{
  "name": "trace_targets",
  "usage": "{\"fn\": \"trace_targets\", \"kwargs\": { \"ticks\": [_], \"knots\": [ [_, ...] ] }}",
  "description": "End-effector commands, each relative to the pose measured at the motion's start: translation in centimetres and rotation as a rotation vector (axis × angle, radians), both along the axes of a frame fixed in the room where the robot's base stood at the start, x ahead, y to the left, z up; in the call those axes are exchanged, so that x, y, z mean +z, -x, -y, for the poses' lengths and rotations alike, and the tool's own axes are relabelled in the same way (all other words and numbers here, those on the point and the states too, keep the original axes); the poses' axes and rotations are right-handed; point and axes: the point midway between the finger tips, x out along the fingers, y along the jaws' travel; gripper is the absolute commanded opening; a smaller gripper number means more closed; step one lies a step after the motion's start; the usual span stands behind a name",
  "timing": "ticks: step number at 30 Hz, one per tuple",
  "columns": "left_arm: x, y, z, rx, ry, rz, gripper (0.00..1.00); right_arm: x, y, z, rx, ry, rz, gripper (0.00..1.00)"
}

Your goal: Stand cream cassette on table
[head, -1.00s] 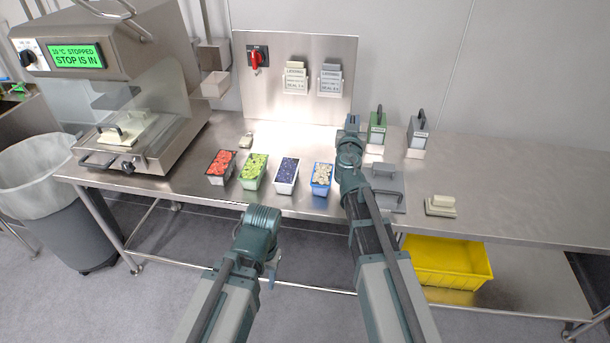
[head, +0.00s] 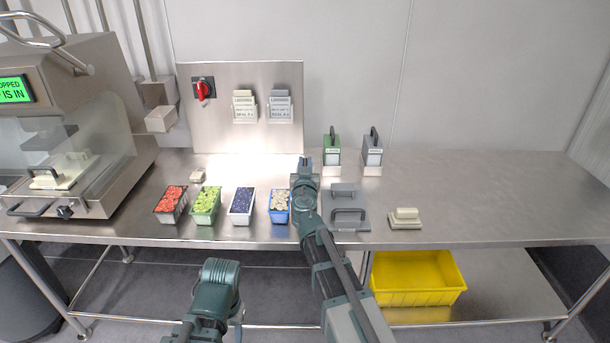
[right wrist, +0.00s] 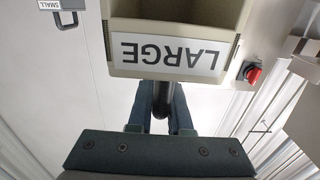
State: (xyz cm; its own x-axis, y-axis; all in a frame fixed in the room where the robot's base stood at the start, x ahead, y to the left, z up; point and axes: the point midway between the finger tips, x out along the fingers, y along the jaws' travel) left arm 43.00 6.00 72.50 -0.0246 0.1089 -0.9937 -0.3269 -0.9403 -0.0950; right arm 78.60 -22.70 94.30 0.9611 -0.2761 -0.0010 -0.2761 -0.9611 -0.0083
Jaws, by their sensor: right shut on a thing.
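In the right wrist view the cream cassette (right wrist: 190,50) is a cream box with an open top and a white label reading LARGE, upside down in the picture. My right gripper (right wrist: 162,100) is shut on its dark handle. In the head view my right gripper (head: 304,168) is over the table (head: 470,185), behind the food tubs; the cassette is hidden there, and I cannot tell its height above the table. My left gripper (head: 238,318) hangs low in front of the table, its jaws not clear.
A green cassette (head: 332,157) and a grey cassette (head: 372,158) stand at the back of the table. Several food tubs (head: 241,206), grey handled pieces (head: 350,219) and a cream block (head: 405,219) sit forward. The table's right side is clear. A yellow bin (head: 415,285) is below.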

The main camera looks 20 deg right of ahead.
Motion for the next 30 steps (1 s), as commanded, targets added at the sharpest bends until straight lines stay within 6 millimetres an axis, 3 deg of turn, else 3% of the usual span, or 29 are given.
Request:
{"fn": "trace_targets", "kwargs": {
  "ticks": [1, 4, 17, 18, 22, 30],
  "knots": [
    [-1.4, 0.0, 0.0, 0.0, 0.0, 0.0, 0.5, -1.4, 0.0, 0.0, 0.0, 0.0, 0.0, 0.0],
    [-2.3, 0.0, 0.0, 0.0, 0.0, 0.0, 0.5, -2.3, 0.0, 0.0, 0.0, 0.0, 0.0, 0.0],
    [-2.5, 0.0, 0.0, 0.0, 0.0, 0.0, 0.5, -2.5, 0.0, 0.0, 0.0, 0.0, 0.0, 0.0],
    [-2.4, 0.0, 0.0, 0.0, 0.0, 0.0, 0.5, -2.4, 0.0, 0.0, 0.0, 0.0, 0.0, 0.23],
    [-2.4, 0.0, 0.0, 0.0, 0.0, 0.0, 0.5, -2.4, 0.0, 0.0, 0.0, 0.0, 0.0, 0.46],
    [-2.4, 0.0, 0.0, 0.0, 0.0, 0.0, 0.5, -2.4, 0.0, 0.0, 0.0, 0.0, 0.0, 0.47]
  ]
}}
